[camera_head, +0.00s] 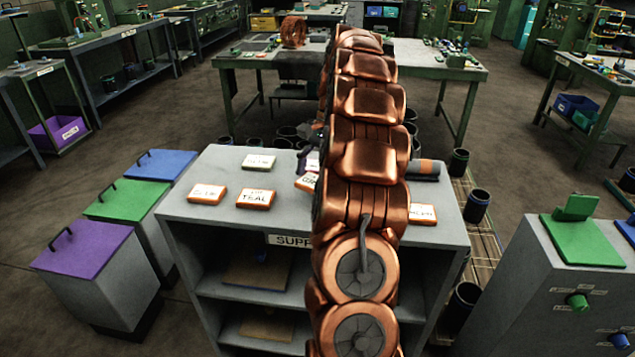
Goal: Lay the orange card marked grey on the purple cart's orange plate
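An orange-edged card (306,183) with a white label starting "GR" lies on the grey supply shelf's top, partly hidden behind my copper arm. The rest of its word is covered. A small dark and pale part of my gripper (312,158) shows just behind this card, at the arm's left edge. The fingers are mostly hidden, so I cannot tell whether they are open or touch the card. A grey box-shaped unit with a purple top (82,249) and black handle stands at the left. I see no orange plate on it.
The supply shelf (190,228) also bears an orange card marked TEAL (256,199), another orange card (207,194), a pale green card (258,162) and a partly hidden orange card (422,214). Green-topped (127,200) and blue-topped (161,164) units stand behind the purple one.

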